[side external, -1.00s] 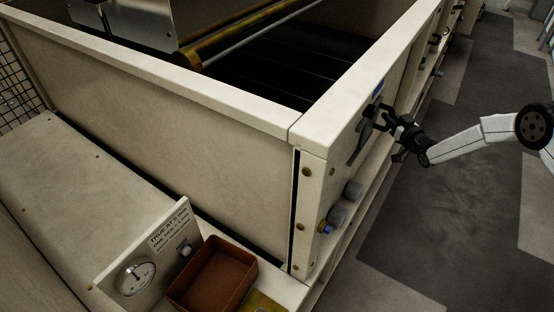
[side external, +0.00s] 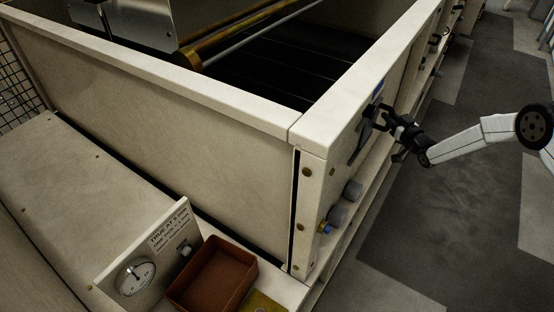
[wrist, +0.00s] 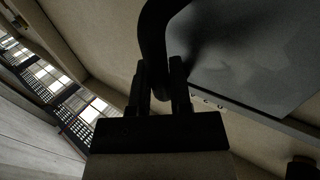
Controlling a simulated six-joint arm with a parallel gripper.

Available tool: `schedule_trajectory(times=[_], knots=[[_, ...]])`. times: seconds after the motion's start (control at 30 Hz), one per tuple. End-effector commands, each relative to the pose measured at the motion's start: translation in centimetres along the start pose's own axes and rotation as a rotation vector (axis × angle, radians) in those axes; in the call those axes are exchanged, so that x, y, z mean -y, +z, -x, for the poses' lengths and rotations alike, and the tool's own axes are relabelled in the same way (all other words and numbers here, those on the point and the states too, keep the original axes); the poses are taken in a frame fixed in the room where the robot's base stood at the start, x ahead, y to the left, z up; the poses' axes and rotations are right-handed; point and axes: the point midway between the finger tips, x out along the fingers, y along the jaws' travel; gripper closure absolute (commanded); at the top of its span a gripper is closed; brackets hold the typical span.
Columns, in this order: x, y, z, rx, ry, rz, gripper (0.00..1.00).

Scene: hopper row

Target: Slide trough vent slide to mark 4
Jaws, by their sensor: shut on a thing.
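The vent slide shows as a grey plate (wrist: 255,60) on the trough's end panel in the wrist view, with a dark curved handle (wrist: 153,40) in front of it. My gripper (wrist: 165,88) is shut on this handle, its two fingers on either side of the bar. In the side view my gripper (side external: 380,114) is at the upper part of the end panel, and the slide (side external: 362,138) is largely hidden behind it. A few small marks (wrist: 208,100) show along the plate's lower edge; they are too small to read.
A reddish-brown tray (side external: 214,274) and a dial gauge (side external: 136,277) with a sign stand at the front. The floor (side external: 430,210) beside the trough is clear.

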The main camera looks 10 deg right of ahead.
Motion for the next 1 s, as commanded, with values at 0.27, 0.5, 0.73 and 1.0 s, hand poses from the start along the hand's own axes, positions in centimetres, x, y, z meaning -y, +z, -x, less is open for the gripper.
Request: schedule_trajectory(times=[0.27, 0.5, 0.73, 1.0], knots=[[0.0, 0.0, 0.0, 0.000, 0.000, 0.000, 1.00], [0.6, 0.0, 0.3, 0.000, -0.002, -0.001, 1.00], [2.3, 0.0, 1.4, 0.001, -0.003, -0.002, 1.00], [2.8, 0.0, 1.9, -0.001, 0.000, 0.000, 1.00]])
